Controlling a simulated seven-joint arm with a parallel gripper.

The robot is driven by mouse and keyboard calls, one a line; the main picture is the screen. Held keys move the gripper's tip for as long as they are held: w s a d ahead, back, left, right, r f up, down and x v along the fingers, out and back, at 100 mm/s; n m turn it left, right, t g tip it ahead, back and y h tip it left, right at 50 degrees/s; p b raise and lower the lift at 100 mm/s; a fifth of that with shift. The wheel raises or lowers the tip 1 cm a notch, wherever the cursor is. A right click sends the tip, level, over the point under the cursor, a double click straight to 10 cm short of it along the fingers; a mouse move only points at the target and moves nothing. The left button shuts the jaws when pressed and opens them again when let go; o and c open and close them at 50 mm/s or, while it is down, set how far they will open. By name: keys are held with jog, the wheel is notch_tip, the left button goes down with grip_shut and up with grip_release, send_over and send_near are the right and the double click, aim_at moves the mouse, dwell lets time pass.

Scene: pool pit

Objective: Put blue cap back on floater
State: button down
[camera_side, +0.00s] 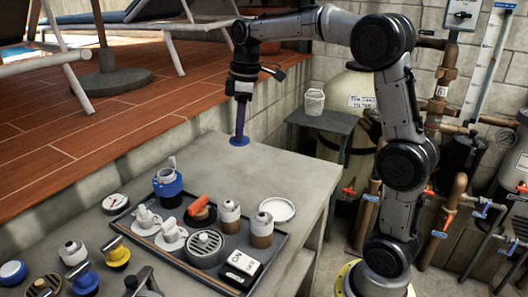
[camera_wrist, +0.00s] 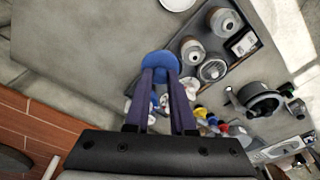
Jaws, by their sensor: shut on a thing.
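My gripper (camera_side: 240,137) points down above the bare back part of the grey counter, shut on a round blue cap (camera_side: 238,142). In the wrist view, the blue cap (camera_wrist: 160,62) sits at the tips of the two dark purple fingers of my gripper (camera_wrist: 161,76). The cap is apart from everything on the tray. A blue-collared container with a dark body and white pieces at its top, which looks like the floater (camera_side: 168,187), stands upright at the tray's back left corner. In the wrist view I cannot make it out clearly behind the fingers.
A dark tray (camera_side: 287,243) holds white cups, an orange-handled item, two white-and-brown canisters (camera_side: 229,217) and a round grated part (camera_side: 205,247). A white dish (camera_side: 276,209) lies at its back right. Several fittings crowd the front left. The counter's back (camera_side: 205,155) is clear.

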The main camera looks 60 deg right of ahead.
jog(key=w+a+m, duration=0.2)
jog(key=w+a, duration=0.1)
jog(key=w, duration=0.6)
jog(key=w+a+m, duration=0.2)
jog(key=w+a, duration=0.1)
jog(key=w, duration=0.5)
jog(key=w+a+f+n, duration=0.1)
jog(key=w+a+f, duration=0.1)
jog(key=f, duration=0.6)
jog(key=shift+a+f, duration=0.15)
jog(key=shift+a, duration=0.5)
jog(key=shift+f, duration=0.45)
jog(key=shift+f, duration=0.25)
jog(key=shift+f, duration=0.4)
dwell(0.8)
jog(key=c, duration=0.5)
grip_release()
